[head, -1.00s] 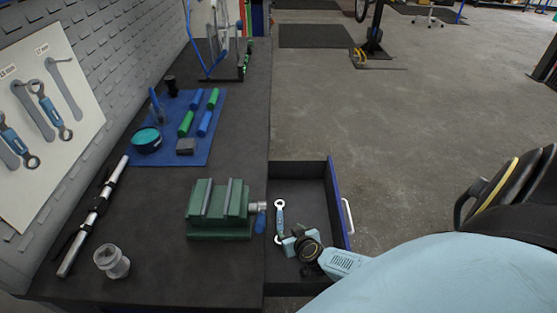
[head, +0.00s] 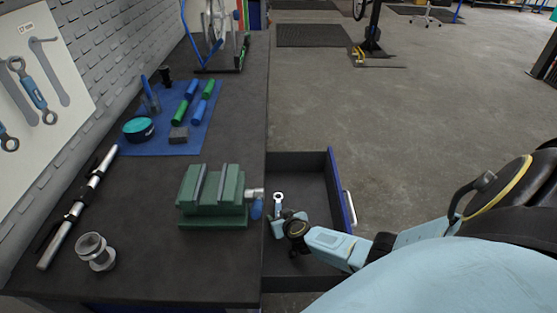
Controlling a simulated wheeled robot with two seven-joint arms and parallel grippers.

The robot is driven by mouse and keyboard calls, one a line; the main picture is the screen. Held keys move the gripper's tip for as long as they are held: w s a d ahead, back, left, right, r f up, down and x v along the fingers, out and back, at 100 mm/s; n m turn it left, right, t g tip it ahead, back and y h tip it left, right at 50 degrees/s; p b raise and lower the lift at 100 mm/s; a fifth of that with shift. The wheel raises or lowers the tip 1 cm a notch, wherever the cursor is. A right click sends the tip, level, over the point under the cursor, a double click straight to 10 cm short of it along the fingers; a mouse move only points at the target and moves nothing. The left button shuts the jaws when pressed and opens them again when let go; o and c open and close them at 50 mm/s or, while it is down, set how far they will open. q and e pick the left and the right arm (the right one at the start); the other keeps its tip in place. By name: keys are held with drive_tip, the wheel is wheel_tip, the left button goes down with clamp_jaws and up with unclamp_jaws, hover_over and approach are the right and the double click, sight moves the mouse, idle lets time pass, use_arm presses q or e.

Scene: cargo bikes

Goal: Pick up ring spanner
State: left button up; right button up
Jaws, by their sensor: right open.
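A ring spanner (head: 278,197) lies in the open drawer (head: 316,170) at the right side of the bench. Its far ring end shows; my right gripper hides most of the rest. My right gripper (head: 279,222) is open and reaches into the drawer from the right, over the spanner's handle. I cannot tell whether its fingers touch the spanner. My left gripper is not in view.
A green vise (head: 213,215) stands on the bench left of the drawer, its blue handle end near my gripper. A silver cylindrical part (head: 95,251) and a long bar (head: 78,205) lie left. A blue mat (head: 188,148) holds grips and a tin. Blue-handled spanners (head: 31,90) hang on a board.

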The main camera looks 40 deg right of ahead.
drive_tip(key=shift+c, duration=0.2)
clamp_jaws()
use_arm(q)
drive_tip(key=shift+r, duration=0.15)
use_arm(e)
drive_tip(key=shift+r, duration=0.1)
